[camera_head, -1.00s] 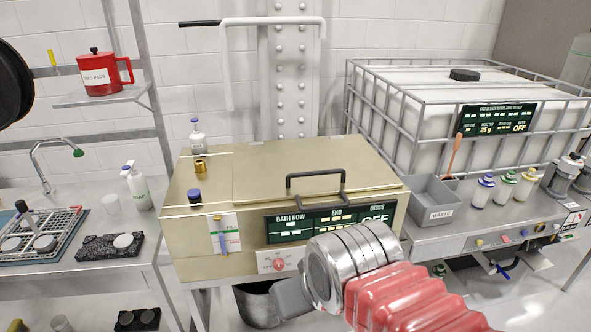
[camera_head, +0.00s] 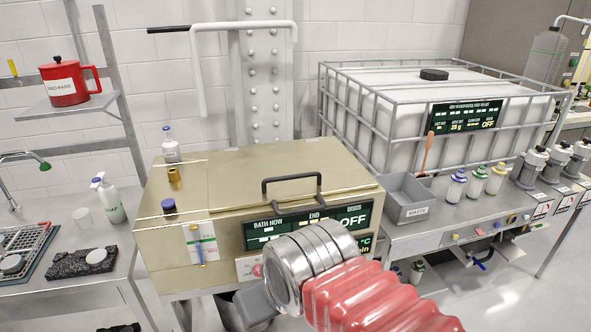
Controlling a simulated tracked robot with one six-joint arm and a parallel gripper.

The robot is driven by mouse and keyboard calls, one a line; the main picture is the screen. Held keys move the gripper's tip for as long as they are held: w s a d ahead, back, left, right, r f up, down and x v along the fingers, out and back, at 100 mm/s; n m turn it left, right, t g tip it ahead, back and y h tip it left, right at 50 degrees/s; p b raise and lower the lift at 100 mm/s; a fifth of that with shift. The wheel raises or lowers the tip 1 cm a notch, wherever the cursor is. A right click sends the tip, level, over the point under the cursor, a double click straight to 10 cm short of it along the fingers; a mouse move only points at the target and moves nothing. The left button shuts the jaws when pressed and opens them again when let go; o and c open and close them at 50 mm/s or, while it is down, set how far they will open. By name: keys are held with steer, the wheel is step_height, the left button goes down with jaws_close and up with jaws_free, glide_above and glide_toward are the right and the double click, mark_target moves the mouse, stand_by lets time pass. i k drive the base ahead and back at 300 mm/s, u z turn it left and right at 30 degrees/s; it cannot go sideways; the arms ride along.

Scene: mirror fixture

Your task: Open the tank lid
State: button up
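The tank (camera_head: 215,235) is a beige metal box in the middle of the view, with green display panels on its front. Its lid (camera_head: 265,160) is flat and lies closed on top. A dark bar handle (camera_head: 291,180) stands up near the lid's front edge. My arm reaches in from the lower right, with a red ribbed sleeve and a silver wrist.
A brass fitting (camera_head: 174,177), a blue-capped port (camera_head: 168,206) and a small bottle (camera_head: 170,146) are on the tank's left top. A grey waste bin (camera_head: 410,200) and several bottles stand right. A caged white container (camera_head: 390,100) is behind.

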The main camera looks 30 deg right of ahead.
mark_target(271, 175)
steer(key=z, duration=0.05)
steer(key=i, duration=0.95)
steer(key=u, duration=0.1)
